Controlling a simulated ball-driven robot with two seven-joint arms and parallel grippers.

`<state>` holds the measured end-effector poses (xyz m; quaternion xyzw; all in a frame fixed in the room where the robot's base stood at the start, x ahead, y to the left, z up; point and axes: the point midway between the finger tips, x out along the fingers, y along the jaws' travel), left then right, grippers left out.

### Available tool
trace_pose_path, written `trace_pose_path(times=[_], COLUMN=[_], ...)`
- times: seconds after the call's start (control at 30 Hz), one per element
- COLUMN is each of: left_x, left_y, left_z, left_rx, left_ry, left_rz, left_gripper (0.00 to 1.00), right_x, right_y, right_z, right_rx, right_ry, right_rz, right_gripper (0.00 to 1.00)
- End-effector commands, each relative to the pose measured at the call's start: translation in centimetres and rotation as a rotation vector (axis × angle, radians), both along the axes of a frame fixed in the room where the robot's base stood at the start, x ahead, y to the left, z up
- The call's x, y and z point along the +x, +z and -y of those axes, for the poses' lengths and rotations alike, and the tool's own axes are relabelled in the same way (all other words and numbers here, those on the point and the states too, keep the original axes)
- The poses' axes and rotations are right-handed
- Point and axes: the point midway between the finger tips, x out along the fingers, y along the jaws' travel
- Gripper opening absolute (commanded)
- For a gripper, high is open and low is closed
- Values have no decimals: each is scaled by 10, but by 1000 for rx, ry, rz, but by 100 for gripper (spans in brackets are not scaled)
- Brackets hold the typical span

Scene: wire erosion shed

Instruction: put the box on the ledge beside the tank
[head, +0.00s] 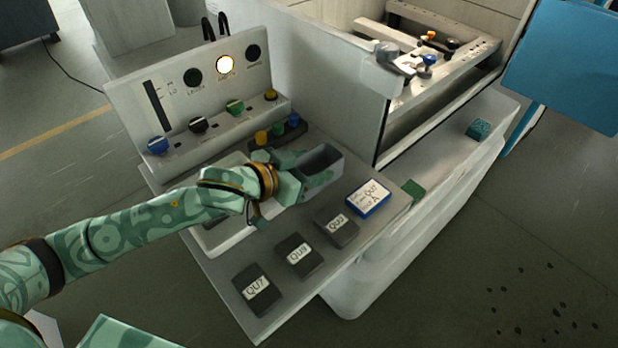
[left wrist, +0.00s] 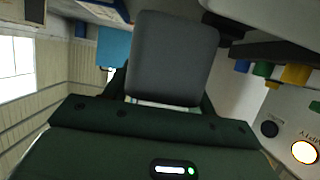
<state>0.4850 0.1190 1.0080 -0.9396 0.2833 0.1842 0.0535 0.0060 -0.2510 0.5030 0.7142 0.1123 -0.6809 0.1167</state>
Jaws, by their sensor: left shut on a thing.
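My left gripper (head: 312,178) reaches in from the left over the shelf and is shut on a grey box (head: 322,160). In the left wrist view the grey box (left wrist: 172,55) shows as a plain dark block between the fingers. In the head view the gripper partly covers it, and I cannot tell whether it touches the shelf. The tank (head: 376,130) stands behind and to the right, with a rail frame inside. The pale ledge (head: 440,158) runs along the tank's right side. My right gripper is not in view.
The shelf (head: 222,288) bears grey boxes marked QU7 (head: 257,288), QU9 (head: 298,256) and another (head: 336,229), plus a blue-and-white box (head: 369,197). A teal cube (head: 478,128) sits on the ledge. A control panel (head: 190,95) stands behind.

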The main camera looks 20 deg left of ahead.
Motion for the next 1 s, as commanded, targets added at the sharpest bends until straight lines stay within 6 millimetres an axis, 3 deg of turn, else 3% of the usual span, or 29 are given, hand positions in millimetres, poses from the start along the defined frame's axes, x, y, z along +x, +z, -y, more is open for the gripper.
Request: trace_pose_path(times=[0.03, 0.13, 0.5, 0.53, 0.6, 0.9, 1.0], left_x=[0, -1, -1, -1, -1, -1, -10], left_y=[-15, -31, -33, -32, -32, -30, -26], left_z=[0, 0, 0, 0, 0, 0, -7], left_rx=[1, 2, 2, 2, 2, 2, 4], left_ry=[0, -1, 0, 1, 1, -1, 1], left_rz=[-4, -4, -1, -1, -1, 0, -2], left_gripper=[30, 30, 30, 64, 78, 78, 78], right_x=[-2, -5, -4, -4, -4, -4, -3], right_y=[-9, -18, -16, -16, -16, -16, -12], right_z=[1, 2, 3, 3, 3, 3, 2], right_rx=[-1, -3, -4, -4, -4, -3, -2], right_ry=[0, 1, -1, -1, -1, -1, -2], right_rz=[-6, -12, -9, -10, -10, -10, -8], right_gripper=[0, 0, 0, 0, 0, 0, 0])
